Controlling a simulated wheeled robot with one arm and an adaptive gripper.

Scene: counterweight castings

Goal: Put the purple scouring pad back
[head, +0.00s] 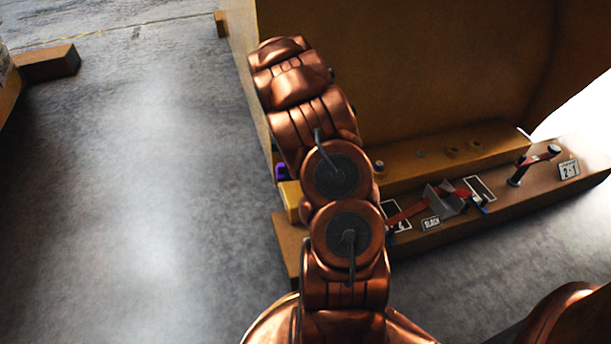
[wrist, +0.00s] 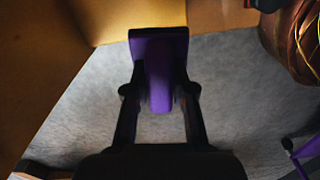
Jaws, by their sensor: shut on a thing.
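The purple scouring pad (wrist: 158,72) is between the two dark fingers of my gripper (wrist: 160,95) in the wrist view. My gripper is shut on it, and the floor shows below. The pad's upper end shows close to a yellow-brown edge; I cannot tell whether it touches. In the head view a small purple patch (head: 281,172) shows just left of my copper arm, beside the low ledge. The arm hides my gripper and most of that spot there.
A large yellow casting (head: 400,70) stands behind a yellow ledge (head: 455,150). In front, a brown beam (head: 535,188) carries dark marked outlines (head: 481,188), labels (head: 431,223) and a red-and-dark tool (head: 530,165). Another beam end (head: 48,63) lies upper left. The left floor is clear.

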